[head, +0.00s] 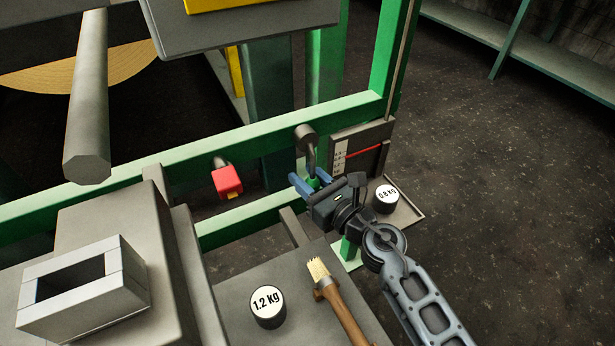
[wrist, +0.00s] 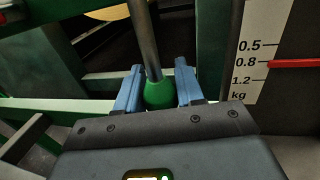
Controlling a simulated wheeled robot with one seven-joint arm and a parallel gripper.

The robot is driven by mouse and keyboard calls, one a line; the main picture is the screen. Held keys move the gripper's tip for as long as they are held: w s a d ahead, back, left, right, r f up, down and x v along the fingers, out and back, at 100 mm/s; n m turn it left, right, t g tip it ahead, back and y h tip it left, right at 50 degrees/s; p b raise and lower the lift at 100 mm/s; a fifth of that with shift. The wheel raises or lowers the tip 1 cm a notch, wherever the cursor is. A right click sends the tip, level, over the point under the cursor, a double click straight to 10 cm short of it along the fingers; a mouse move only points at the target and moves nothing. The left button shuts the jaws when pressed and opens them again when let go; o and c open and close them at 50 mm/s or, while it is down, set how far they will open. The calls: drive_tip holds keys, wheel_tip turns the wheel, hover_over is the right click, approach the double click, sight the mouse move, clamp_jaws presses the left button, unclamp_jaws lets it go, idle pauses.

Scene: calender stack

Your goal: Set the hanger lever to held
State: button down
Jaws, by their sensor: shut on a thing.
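The hanger lever has a grey rod (head: 309,151) hanging from a round pivot on the green frame. Its green knob (wrist: 159,94) is at the rod's lower end. My gripper (head: 311,181) has its blue fingers on either side of the knob and is shut on it. In the wrist view the rod (wrist: 149,40) rises between the fingers of my gripper (wrist: 158,72). The lever points roughly downward. No label for its positions is readable.
A scale plate (head: 358,153) stands right of the lever; its red pointer (wrist: 300,64) is at 0.8. A 0.8 kg weight (head: 386,198) sits on a small tray (head: 408,213). A red block (head: 226,181), a 1.2 kg weight (head: 268,307) and a brush (head: 335,298) are nearby.

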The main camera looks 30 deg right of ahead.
drive_tip(key=shift+a, duration=0.15)
drive_tip(key=shift+a+r+m+t+b, duration=0.3)
drive_tip(key=shift+a+m, duration=0.45)
drive_tip(key=shift+m, duration=0.3)
drive_tip(key=shift+a+r+m+t+b, duration=0.15)
drive_tip(key=shift+a+m+b, duration=0.25)
drive_tip(key=shift+a+m, duration=0.5)
drive_tip(key=shift+a+r+m+t+b, duration=0.3)
drive_tip(key=shift+a+m, duration=0.3)
drive_tip(key=shift+m, duration=0.55)
drive_tip(key=c, duration=0.8)
unclamp_jaws()
